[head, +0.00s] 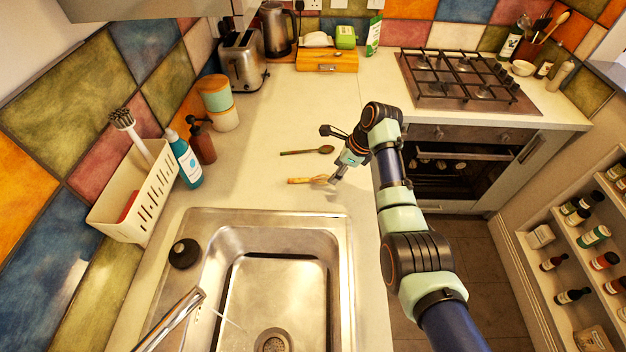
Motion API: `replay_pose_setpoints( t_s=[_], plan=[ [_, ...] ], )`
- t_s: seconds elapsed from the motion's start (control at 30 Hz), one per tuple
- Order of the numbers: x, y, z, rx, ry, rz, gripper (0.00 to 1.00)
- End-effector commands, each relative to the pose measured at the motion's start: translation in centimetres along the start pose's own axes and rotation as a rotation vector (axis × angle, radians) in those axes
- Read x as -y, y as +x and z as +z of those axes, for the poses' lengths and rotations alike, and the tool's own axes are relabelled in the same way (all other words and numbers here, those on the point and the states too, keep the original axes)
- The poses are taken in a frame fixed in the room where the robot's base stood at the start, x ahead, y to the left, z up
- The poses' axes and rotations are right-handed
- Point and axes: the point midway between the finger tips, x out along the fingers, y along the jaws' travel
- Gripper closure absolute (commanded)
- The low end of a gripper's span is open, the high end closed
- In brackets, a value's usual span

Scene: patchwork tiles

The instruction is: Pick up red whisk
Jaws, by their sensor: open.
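A utensil with an orange-tan handle (305,181) lies on the pale worktop behind the sink. Its right end, beside my gripper, is too small and partly covered to make out clearly; it may be the whisk, though its handle looks orange-tan rather than red. A spoon-like utensil (307,151) with a dark green handle and a reddish-brown head lies farther back. My gripper (334,179) points down at the right end of the orange-tan utensil, very close to it. It is open; whether it touches the utensil cannot be told.
The steel sink (333,224) is in front. A white rack (150,205), a teal bottle (186,160) and a brown pump bottle (202,143) stand left. A toaster (243,62), kettle (277,30) and wooden box (327,60) are behind, the hob (465,78) back right. The middle worktop is mostly clear.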

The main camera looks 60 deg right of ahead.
Motion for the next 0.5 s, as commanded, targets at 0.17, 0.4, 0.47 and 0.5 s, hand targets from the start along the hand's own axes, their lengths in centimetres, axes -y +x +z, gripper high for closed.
replay_pose_setpoints(
  t_s=[0.17, 0.4, 0.47, 0.5],
  plan=[
    [0.1, 1.3, 0.0, 0.0, -0.002, 0.0, 0.38],
    [0.6, 5.4, 0.2, -0.001, -0.003, 0.001, 0.38],
    [0.6, 5.8, 0.3, -0.001, -0.004, -0.001, 0.38],
    [0.6, 5.9, 0.3, -0.001, -0.004, -0.001, 0.38]
  ],
)
